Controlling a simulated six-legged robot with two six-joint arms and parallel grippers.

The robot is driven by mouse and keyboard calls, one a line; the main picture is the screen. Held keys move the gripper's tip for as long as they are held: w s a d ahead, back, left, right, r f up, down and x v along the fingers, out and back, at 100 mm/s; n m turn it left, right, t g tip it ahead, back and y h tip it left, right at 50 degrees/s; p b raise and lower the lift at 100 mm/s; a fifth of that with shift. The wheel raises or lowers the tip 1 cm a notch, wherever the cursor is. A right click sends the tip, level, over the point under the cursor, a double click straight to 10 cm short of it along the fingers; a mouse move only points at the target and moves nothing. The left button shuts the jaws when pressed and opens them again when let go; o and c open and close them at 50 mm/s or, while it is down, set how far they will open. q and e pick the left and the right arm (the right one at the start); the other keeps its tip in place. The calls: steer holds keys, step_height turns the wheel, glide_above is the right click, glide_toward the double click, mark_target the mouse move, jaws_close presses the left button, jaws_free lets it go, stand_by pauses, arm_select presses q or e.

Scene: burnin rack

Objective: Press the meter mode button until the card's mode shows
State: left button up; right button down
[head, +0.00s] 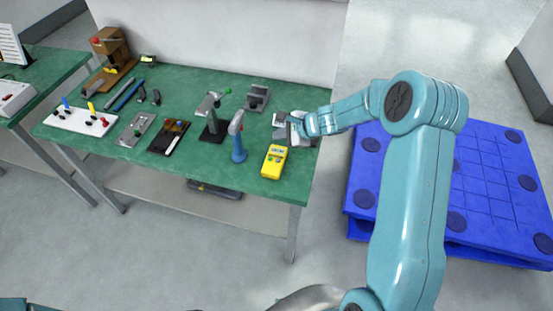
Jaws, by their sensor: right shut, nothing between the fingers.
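A yellow handheld meter (274,161) lies near the right front corner of the green-topped bench (200,85). Its screen and buttons are too small to read. My right gripper (293,128) is shut and empty, just behind and to the right of the meter, near a grey device at the bench's right edge. I cannot tell whether it touches that device. A white card with lines of print (11,44) stands on the other bench at the far left; its text is not legible. My left gripper is out of view.
A blue-handled tool on a stand (238,140) is left of the meter. Behind it are a grey fixture (257,97) and a green-tipped clamp (213,115). A blue pallet (490,190) lies on the floor at right.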

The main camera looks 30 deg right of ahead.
mark_target(278, 161)
step_height(278, 161, down, 8)
steer(key=b, duration=0.7)
steer(key=shift+s+f, duration=0.1)
steer(key=shift+f, duration=0.15)
steer(key=shift+f+b, duration=0.25)
steer(key=shift+b, duration=0.05)
steer(key=shift+r, duration=0.1)
stand_by(1.3)
